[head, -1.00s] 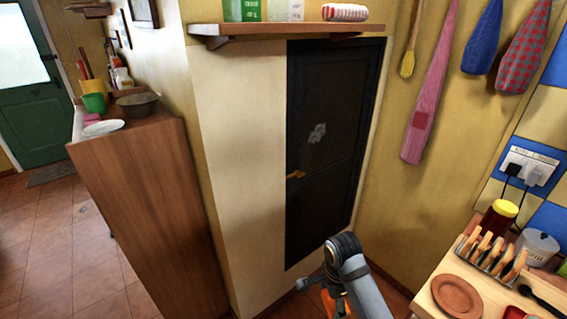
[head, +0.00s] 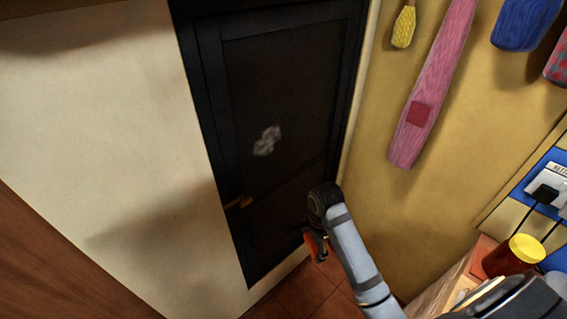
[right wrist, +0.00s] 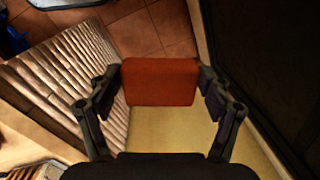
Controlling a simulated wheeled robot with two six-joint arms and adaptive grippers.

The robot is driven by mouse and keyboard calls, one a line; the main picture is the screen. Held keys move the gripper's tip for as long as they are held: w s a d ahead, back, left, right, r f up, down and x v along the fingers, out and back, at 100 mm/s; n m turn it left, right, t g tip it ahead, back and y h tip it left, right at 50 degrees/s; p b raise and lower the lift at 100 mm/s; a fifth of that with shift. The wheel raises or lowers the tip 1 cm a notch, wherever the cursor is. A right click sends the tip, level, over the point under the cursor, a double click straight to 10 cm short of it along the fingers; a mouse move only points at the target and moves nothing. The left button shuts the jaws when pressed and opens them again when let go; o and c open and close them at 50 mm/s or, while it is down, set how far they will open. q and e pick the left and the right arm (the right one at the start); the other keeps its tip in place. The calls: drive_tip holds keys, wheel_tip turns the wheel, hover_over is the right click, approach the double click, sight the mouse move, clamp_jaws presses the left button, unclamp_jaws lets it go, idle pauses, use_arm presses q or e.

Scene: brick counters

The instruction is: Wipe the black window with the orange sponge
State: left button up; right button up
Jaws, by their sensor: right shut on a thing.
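The black window (head: 280,80) is a dark framed panel in the pale wall, with a grey-white smudge (head: 267,141) near its middle and a small orange-brown handle (head: 238,202) lower left. My right gripper (right wrist: 160,84) is shut on the orange sponge (right wrist: 160,82), which spans between its two fingers in the right wrist view. In the head view the sponge (head: 315,244) shows partly behind my right arm, low in front of the window's lower right. The sponge looks apart from the window; the smudge is up and left of it. My left gripper is not in view.
Long cloths (head: 430,90) hang on the yellow wall to the right. A counter at the lower right holds a yellow-lidded jar (head: 524,250) and a socket (head: 548,195) is above it. A brown wooden cabinet side (head: 50,270) stands at lower left. Tiled floor (head: 300,290) shows below the window.

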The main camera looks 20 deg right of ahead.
drive_tip(key=w+a+r+n+t+y, duration=0.3)
drive_tip(key=w+a+r+t, duration=0.3)
drive_tip(key=w+t, duration=0.2)
wheel_tip(320, 180, up, 14)
drive_tip(key=w+t+y+b, duration=0.1)
drive_tip(key=w+t+y, duration=0.2)
drive_tip(key=t, duration=0.5)
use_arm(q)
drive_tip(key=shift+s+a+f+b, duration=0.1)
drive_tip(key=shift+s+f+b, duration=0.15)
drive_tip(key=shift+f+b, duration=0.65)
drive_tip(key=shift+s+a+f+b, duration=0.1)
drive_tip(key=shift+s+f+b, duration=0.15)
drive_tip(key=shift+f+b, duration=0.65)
use_arm(e)
drive_tip(key=shift+a+p+x, duration=0.15)
drive_tip(key=shift+a+x, duration=0.05)
drive_tip(key=shift+x, duration=1.3)
drive_tip(key=shift+a+p+x, duration=0.15)
drive_tip(key=shift+x, duration=1.35)
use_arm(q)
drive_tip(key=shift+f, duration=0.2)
use_arm(e)
drive_tip(key=shift+x, duration=0.85)
drive_tip(key=shift+f, duration=0.15)
